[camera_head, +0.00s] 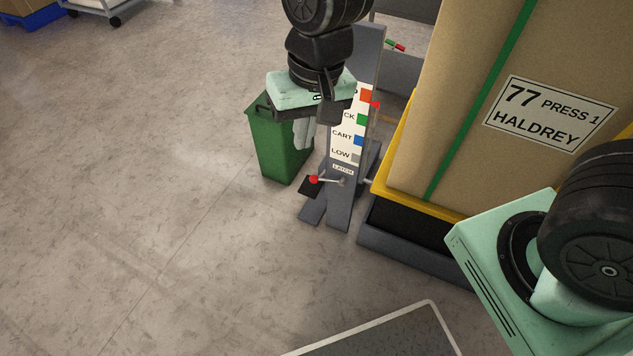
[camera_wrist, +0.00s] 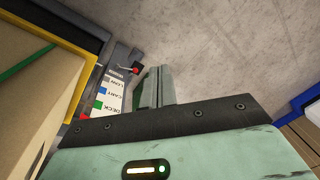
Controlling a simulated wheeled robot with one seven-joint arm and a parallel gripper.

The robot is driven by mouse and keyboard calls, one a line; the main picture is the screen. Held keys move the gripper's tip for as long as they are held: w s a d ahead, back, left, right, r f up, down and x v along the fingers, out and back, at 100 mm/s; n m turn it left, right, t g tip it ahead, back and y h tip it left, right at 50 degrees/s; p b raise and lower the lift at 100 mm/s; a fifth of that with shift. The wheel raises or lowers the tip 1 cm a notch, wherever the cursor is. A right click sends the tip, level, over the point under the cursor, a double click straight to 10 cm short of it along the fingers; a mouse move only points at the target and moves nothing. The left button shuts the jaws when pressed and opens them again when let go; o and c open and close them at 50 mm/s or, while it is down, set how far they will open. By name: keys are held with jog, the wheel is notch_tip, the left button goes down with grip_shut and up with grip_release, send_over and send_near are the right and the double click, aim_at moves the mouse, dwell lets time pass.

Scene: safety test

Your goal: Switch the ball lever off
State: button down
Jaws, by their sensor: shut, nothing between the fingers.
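The ball lever is a thin metal rod with a red ball (camera_head: 314,179), low on a grey post (camera_head: 341,207) beneath a small label that appears to read LATCH. In the head view the rod points left from the post. In the wrist view the red ball (camera_wrist: 136,67) shows just left of my fingers. My gripper (camera_head: 303,135) is shut and empty, above the ball and in front of the post's upper part. Its shut fingers also show in the wrist view (camera_wrist: 157,86). My wrist hides the top of the label strip.
A green bin (camera_head: 268,140) stands left of the post. A large cardboard box (camera_head: 450,130) rests on a yellow-edged platform (camera_head: 400,197) to the right. The label strip (camera_head: 342,146) carries coloured squares, with a red pointer (camera_head: 375,105) beside it.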

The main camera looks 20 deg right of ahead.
jog(key=w+d+f+m+t+b, duration=0.1)
jog(key=w+f+m+b, duration=0.25)
jog(key=w+f, duration=0.4)
jog(key=w+d+f+m+b, duration=0.15)
jog(key=w+f+b, duration=0.25)
jog(key=f, duration=0.6)
jog(key=m+t+h+b, duration=0.3)
jog(key=m+b, duration=0.2)
jog(key=b, duration=0.5)
send_over(316, 177)
jog(key=s, duration=0.3)
notch_tip(316, 177, down, 19)
jog(key=shift+s+a+f, duration=0.15)
jog(key=shift+s+a, duration=0.05)
jog(key=shift+a, duration=0.25)
jog(key=b+x, duration=0.3)
jog(key=x, duration=0.7)
jog(key=shift+s+f, duration=0.1)
jog(key=shift+s, duration=0.1)
jog(key=shift+g, duration=0.3)
